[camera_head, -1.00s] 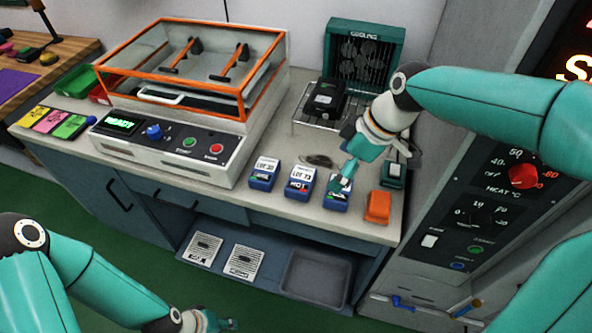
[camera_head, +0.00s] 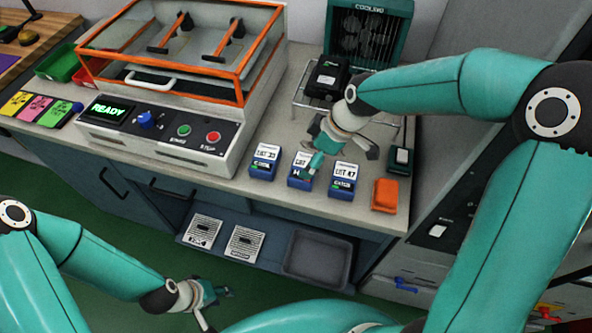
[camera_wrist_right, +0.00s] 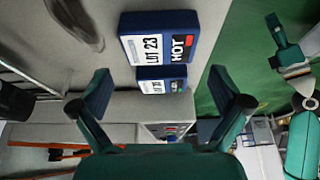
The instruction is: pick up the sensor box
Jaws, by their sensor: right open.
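Three blue labelled boxes stand in a row on the counter: a left one (camera_head: 264,161), a middle one (camera_head: 300,172) and a right one (camera_head: 343,181). I cannot tell which thing is called the sensor box. My right gripper (camera_head: 314,158) is at the middle box in the head view and partly hides its label. In the right wrist view, my right gripper (camera_wrist_right: 160,95) is open and empty. A blue box marked HOT (camera_wrist_right: 160,38) lies beyond its fingers, with another blue box (camera_wrist_right: 162,82) beside it. My left gripper (camera_head: 215,292) hangs low over the floor, away from the counter.
A black box (camera_head: 327,78) sits on a wire rack before the cooling fan (camera_head: 368,30). An orange block (camera_head: 384,195) and a green-and-white one (camera_head: 400,160) are to the right. The orange-framed machine (camera_head: 160,139) stands left. A grey tray (camera_head: 317,259) is on the lower shelf.

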